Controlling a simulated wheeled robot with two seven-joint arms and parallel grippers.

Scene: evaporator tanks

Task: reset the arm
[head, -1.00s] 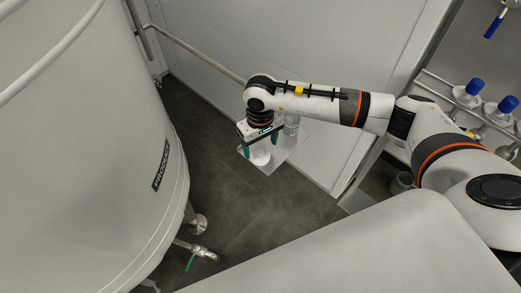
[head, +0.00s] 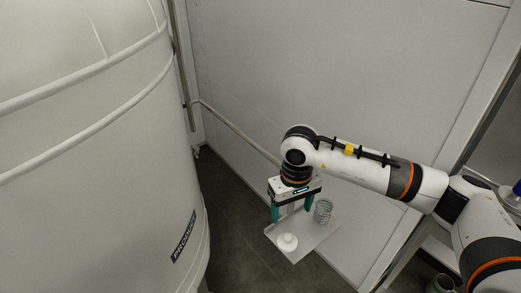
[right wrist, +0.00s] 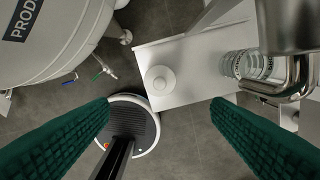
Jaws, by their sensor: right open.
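My right gripper (head: 291,212) is open and empty, its green fingers pointing down above a small white shelf (head: 318,238). A white round container (head: 287,242) stands on the shelf, below and apart from the fingers. In the right wrist view the two green fingers (right wrist: 165,103) are wide apart with nothing between them, and the white container (right wrist: 160,80) shows beyond them. My left gripper is not in view.
A clear glass jar (head: 323,210) stands on the shelf close to the right finger. A large pale tank (head: 90,160) marked PRODUCT fills the left. A pale wall (head: 330,80) with a pipe rises behind. Dark floor (head: 235,235) lies between tank and shelf.

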